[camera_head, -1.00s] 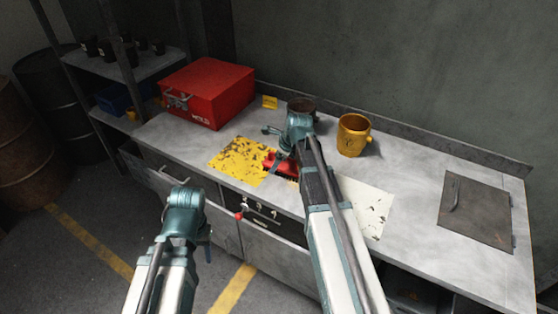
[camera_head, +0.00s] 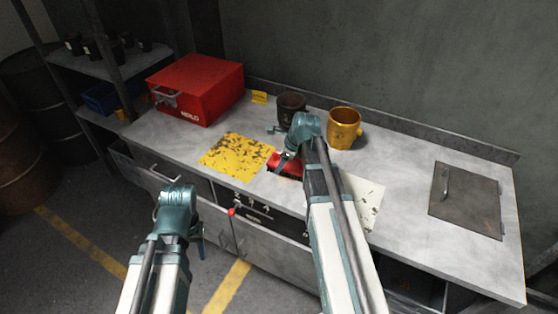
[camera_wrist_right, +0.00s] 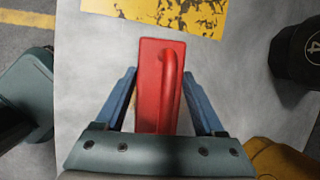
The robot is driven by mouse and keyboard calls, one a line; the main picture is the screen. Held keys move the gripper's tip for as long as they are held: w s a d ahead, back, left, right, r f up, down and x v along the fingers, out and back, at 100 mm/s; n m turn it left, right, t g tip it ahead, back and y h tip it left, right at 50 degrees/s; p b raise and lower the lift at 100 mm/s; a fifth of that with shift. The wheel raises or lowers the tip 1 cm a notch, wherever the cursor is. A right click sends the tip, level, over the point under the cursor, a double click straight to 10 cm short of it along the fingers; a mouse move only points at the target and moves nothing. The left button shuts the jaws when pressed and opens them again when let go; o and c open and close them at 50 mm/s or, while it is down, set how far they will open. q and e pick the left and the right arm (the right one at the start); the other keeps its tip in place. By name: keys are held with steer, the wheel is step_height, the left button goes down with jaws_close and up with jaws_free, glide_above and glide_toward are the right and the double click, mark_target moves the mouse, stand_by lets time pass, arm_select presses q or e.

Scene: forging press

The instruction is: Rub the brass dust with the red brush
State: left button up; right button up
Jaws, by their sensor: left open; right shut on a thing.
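The yellow patch with dark specks (camera_head: 237,154), which looks like the brass dust, lies flat on the workbench; its near part also shows at the top of the right wrist view (camera_wrist_right: 165,15). The red brush (camera_head: 284,166) is at the patch's right edge. My right gripper (camera_head: 287,160) is shut on it. In the right wrist view the blue fingers flank the red brush (camera_wrist_right: 160,85), its far end just short of the patch. Whether its bristles touch the bench is hidden. My left gripper (camera_head: 178,208) is open and empty in front of the drawers.
A red metal box (camera_head: 200,90) stands left on the grey bench (camera_head: 400,240). A dark mug (camera_head: 291,104) and a brass mug (camera_head: 344,127) stand behind the brush. A pale speckled sheet (camera_head: 364,202) lies right of my right arm. A dark hatch plate (camera_head: 466,200) is further right.

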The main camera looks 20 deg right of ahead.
mark_target(300, 169)
steer(key=shift+s+d+f, duration=0.1)
steer(key=shift+s+d, duration=0.8)
steer(key=shift+s, duration=0.25)
steer(key=shift+s, duration=0.1)
steer(key=shift+s+d, duration=1.35)
steer(key=shift+a, duration=0.1)
steer(key=shift+s+a, duration=0.9)
steer(key=shift+a, duration=0.05)
steer(key=shift+w, duration=0.1)
